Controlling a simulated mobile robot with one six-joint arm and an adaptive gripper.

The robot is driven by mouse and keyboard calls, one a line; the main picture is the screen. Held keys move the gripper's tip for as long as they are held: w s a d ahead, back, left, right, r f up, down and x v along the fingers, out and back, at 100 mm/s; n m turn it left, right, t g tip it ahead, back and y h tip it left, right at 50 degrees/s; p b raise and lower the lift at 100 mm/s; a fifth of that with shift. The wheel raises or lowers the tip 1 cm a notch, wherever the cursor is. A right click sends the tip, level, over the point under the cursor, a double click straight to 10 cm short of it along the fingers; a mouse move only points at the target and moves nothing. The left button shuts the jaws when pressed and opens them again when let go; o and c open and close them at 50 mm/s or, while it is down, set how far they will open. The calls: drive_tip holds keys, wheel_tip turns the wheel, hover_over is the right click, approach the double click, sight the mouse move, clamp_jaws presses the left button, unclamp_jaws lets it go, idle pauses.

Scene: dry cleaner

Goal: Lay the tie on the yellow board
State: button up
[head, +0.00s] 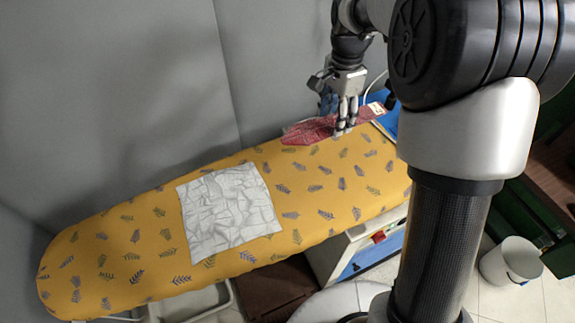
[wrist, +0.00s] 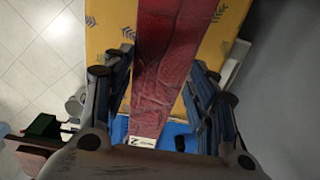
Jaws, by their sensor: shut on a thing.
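The red patterned tie (head: 305,131) is in my gripper (head: 345,124), over the far edge of the yellow board (head: 330,212) near its right end. In the wrist view the tie (wrist: 166,45) runs lengthwise between the fingers of my gripper (wrist: 165,75), with the yellow board (wrist: 108,28) beyond. A small white tag shows near the tie's end (wrist: 143,141). My gripper is shut on the tie. I cannot tell whether the tie touches the board. The fingers hide part of the tie.
A crumpled white cloth (head: 228,213) lies on the middle of the board. A blue part (head: 388,122) is at the board's right end. A grey wall (head: 120,95) stands close behind. A white bucket (head: 511,262) is on the floor. The board's left part is clear.

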sight(325, 172)
wheel_tip(325, 172, down, 20)
drive_tip(key=b, duration=0.5)
drive_tip(key=shift+s+b, duration=0.15)
drive_tip(key=shift+b, duration=0.25)
drive_tip(key=shift+f, duration=0.1)
drive_tip(key=o, duration=1.1)
drive_tip(key=shift+c, duration=0.2)
